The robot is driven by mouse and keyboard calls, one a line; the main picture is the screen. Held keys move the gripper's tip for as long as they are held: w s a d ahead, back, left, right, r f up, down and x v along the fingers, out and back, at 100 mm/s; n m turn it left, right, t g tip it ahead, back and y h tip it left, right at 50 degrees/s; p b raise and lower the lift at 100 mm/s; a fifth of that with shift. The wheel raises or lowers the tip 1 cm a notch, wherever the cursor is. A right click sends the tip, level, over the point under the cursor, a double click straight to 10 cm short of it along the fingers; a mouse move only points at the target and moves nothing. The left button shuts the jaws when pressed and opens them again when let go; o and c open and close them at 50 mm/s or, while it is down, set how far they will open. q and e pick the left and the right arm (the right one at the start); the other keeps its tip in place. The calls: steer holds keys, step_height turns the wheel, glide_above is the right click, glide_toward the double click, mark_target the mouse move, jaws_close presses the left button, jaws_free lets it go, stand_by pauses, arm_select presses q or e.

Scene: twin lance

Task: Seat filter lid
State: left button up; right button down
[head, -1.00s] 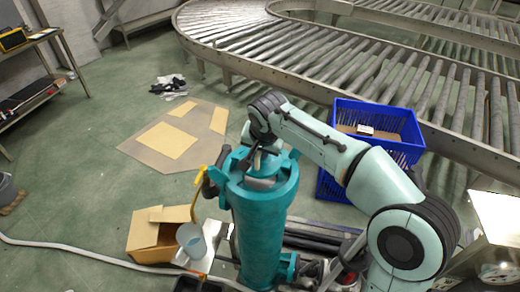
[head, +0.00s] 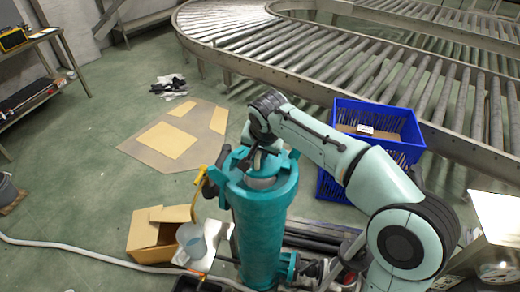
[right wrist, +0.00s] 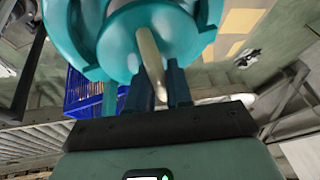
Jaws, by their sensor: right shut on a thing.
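The teal filter housing (head: 262,230) stands upright in the middle of the head view, with lugs around its top rim. My right gripper (head: 256,160) is above its top, coming from the right. In the right wrist view the right gripper (right wrist: 160,88) is shut on the pale bar-like handle of the round teal lid (right wrist: 185,35). The lid (head: 284,160) is at the housing's mouth, and a grey surface shows below it in the head view. Whether the lid touches the rim all round is hidden. My left gripper is not in view.
A yellow-and-black part (head: 200,182) stands close to the housing's left side. Blue crates (head: 375,118) stand behind my right arm, before a roller conveyor (head: 300,45).

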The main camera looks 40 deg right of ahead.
mark_target(261, 163)
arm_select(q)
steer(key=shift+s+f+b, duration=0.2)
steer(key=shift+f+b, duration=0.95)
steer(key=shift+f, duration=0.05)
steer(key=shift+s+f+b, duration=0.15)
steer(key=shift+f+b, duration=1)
arm_select(e)
steer(key=shift+f, duration=2.85)
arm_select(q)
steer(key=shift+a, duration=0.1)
arm_select(e)
steer(key=c, duration=0.9)
jaws_free()
steer(key=shift+c, duration=0.2)
steer(key=shift+f, duration=0.1)
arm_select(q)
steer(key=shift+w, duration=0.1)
